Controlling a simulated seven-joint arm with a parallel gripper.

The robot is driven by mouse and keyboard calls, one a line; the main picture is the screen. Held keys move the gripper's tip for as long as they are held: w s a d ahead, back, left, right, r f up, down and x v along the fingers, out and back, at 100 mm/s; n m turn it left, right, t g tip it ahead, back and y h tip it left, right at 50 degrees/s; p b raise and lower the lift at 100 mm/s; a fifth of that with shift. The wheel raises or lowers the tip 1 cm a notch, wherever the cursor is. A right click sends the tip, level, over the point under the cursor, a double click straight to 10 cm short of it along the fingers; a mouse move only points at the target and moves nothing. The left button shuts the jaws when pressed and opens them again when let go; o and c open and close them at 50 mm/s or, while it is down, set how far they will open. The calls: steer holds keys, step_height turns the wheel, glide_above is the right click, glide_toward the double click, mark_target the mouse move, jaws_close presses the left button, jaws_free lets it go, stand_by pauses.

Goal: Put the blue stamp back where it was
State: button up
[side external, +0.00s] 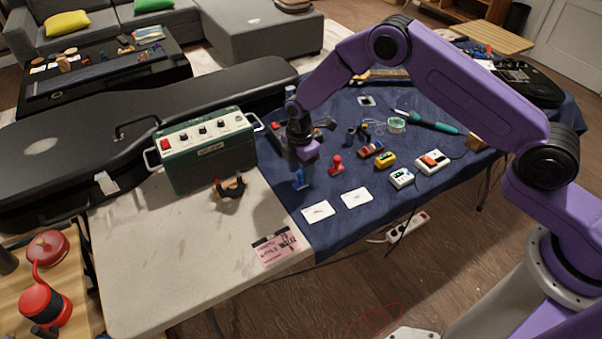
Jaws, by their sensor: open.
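The blue stamp (298,181) is on or just above the dark blue cloth (334,230), near the cloth's left edge. My gripper (301,168) points down right at the stamp and is open. The fingers partly hide the stamp's top, and I cannot tell whether they touch it. A red stamp (336,165) stands upright on the cloth just to the right. Two white cards, a left one (318,212) and a right one (356,197), lie in front of the stamps, each with a small mark.
Small pedals, one yellow (385,159) and one white (401,178), sit to the right. A green amplifier box (206,150) stands to the left behind a small clamp-like object (229,188). A pink ticket (277,247) lies at the front. The pale tabletop (150,260) at front left is mostly clear.

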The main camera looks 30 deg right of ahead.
mark_target(301, 173)
step_height(301, 173, up, 10)
steer(key=shift+w+r, duration=0.15)
stand_by(0.3)
steer(key=s+d+r+m, duration=0.1)
steer(key=s+r+m, duration=0.1)
steer(key=s+r, duration=0.5)
steer(key=s+d+r+m, duration=0.1)
steer(key=s+r, duration=0.4)
steer(key=s, duration=0.5)
steer(key=s+d+r+m, duration=0.1)
steer(key=s+d+m, duration=0.1)
steer(key=s+d, duration=0.4)
steer(key=s+d+r+m, duration=0.2)
steer(key=s+d, duration=0.5)
steer(key=s, duration=0.8)
steer(key=shift+s+d+t, duration=0.15)
steer(key=shift+s+t, duration=0.1)
steer(key=shift+t, duration=0.05)
steer(key=shift+r, duration=0.1)
